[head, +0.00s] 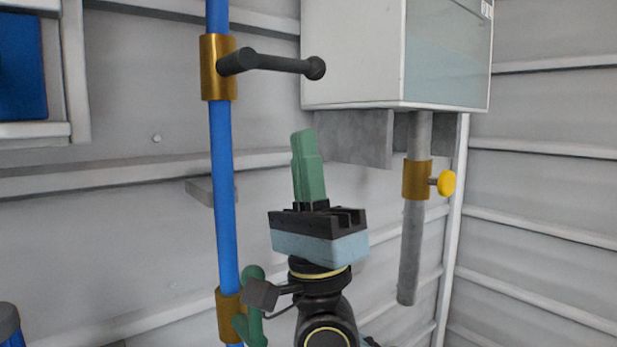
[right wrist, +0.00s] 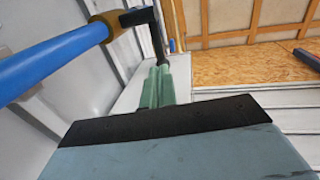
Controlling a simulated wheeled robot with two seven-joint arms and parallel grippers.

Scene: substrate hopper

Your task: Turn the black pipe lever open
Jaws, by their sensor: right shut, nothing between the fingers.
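The black pipe lever (head: 283,63) sticks out sideways to the right from a brass fitting (head: 216,80) on the blue vertical pipe (head: 223,150), and ends in a round knob. In the right wrist view the lever (right wrist: 158,38) shows just beyond my fingertips. My right gripper (head: 303,136) has green fingers, pressed together and empty, pointing up below the lever's knob end. A gap shows between fingertips and lever in the head view. The green fingers (right wrist: 161,68) also show shut in the right wrist view. My left gripper is not in view.
A green handle (head: 252,312) sits on a lower brass fitting of the blue pipe, close to my right wrist. A white hopper box (head: 355,55) hangs at upper right. Below it, a grey pipe (head: 411,240) carries a yellow knob (head: 446,183). Ribbed wall lies behind.

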